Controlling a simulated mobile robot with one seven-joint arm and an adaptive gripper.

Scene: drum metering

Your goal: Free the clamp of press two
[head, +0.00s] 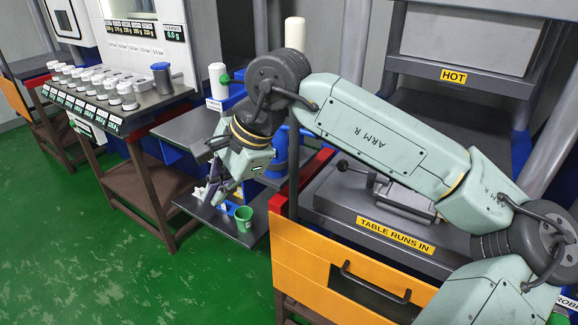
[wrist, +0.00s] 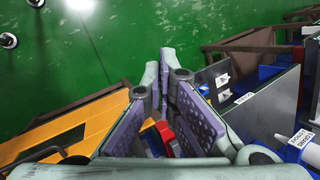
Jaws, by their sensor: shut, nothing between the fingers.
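The press (head: 290,240) with an orange front stands in the middle of the head view; no press number is readable on it. On its grey table sits a metal clamp or fixture (head: 405,200) with a black-knobbed lever (head: 355,169) pointing left. My arm passes in front and hides part of it. My gripper (head: 207,193) is shut and empty, pointing down left of the press, above a small grey shelf. In the wrist view the fingertips (wrist: 164,62) meet over the green floor. The clamp is not distinguishable there.
A bench (head: 148,108) with several white-lidded jars is at the left. Open green floor (head: 80,250) lies front left.

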